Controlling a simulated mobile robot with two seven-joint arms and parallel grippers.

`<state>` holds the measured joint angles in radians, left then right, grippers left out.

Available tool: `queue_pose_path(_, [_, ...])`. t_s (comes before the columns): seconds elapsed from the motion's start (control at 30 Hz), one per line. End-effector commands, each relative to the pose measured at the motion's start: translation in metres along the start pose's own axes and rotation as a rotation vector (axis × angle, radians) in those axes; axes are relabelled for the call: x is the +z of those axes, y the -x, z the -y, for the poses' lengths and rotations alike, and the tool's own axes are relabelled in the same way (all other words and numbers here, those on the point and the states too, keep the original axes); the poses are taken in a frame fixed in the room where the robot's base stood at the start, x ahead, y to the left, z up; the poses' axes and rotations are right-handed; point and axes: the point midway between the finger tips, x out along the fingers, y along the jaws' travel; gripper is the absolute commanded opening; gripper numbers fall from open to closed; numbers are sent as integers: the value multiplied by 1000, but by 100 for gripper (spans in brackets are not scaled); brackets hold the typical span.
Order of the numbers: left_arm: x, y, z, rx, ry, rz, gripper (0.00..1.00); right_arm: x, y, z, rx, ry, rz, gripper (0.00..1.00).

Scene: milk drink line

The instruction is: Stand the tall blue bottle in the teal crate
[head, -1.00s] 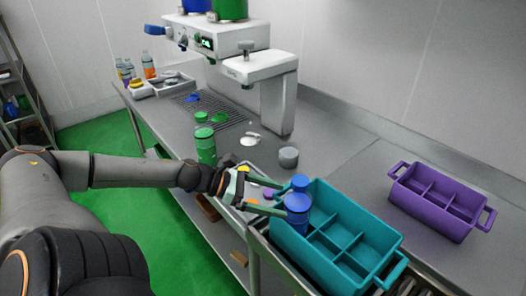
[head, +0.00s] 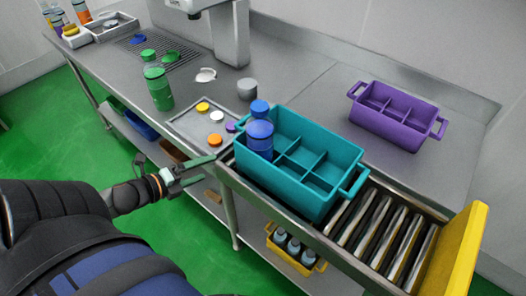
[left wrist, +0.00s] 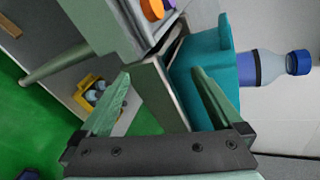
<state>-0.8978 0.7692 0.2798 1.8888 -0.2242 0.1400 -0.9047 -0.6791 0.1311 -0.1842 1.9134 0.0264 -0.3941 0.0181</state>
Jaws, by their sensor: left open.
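The teal crate (head: 330,193) sits on the roller conveyor, its compartments mostly empty. The tall blue bottle (head: 259,145) stands upright at the crate's left end, its lower part hidden by the crate wall. It also shows in the left wrist view (left wrist: 270,67), rising from the teal crate (left wrist: 207,80). My left gripper (head: 207,171) is open and empty, left of the crate and apart from the bottle. My right gripper is not in view.
A purple divided crate (head: 397,120) stands on the counter at right. A grey tray (head: 190,126) with coloured caps and a green bottle (head: 159,92) are left of the teal crate. A yellow plate (head: 462,262) closes the conveyor's right end. A yellow crate (head: 285,258) is below.

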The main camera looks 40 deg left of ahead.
Motion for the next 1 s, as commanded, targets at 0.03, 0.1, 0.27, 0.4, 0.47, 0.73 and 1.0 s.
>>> queue_pose_path(0.03, [-23,-1,-20,37,242,44,100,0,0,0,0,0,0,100])
queue_pose_path(0.1, [-62,-6,-44,94,582,93,100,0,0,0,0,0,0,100])
queue_pose_path(0.27, [-167,-22,-64,214,1274,157,100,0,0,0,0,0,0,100])
queue_pose_path(0.4, [-239,-35,-53,304,1671,171,100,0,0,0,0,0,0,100])
queue_pose_path(0.47, [-258,-38,-47,332,1771,173,100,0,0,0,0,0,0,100])
queue_pose_path(0.73, [-278,-40,-41,365,1874,175,100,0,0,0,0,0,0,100])
queue_pose_path(1.0, [-277,-40,-42,364,1870,176,98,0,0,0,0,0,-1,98])
